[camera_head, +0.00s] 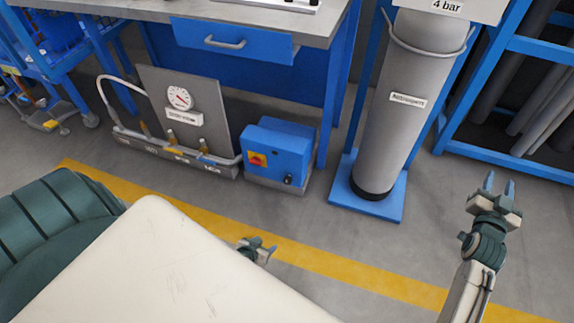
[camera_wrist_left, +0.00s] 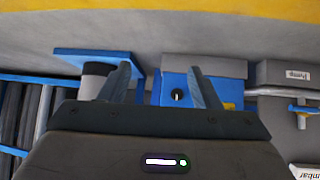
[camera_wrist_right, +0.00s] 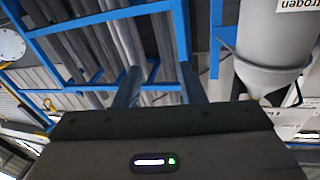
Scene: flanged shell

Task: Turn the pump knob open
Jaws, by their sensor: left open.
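In the left wrist view, the blue handle (camera_wrist_left: 304,108) shows at the right edge, near a "Pump" label (camera_wrist_left: 297,75). The blue box (camera_head: 285,150) beside it carries a red switch on a yellow plate (camera_head: 257,160) and a black knob (camera_head: 289,180). My left gripper (camera_head: 268,247) is open and empty, partly hidden by my body, and apart from the box and manifold. My right gripper (camera_head: 499,184) is open and empty at the right, far from them.
A gauge panel (camera_head: 155,90) with a hose stands left of the box. A grey cylinder (camera_head: 395,115) on a blue base (camera_head: 390,207) stands right of it. A workbench (camera_head: 260,22) is behind; a blue rack (camera_head: 510,165) is far right. The floor before the box is clear.

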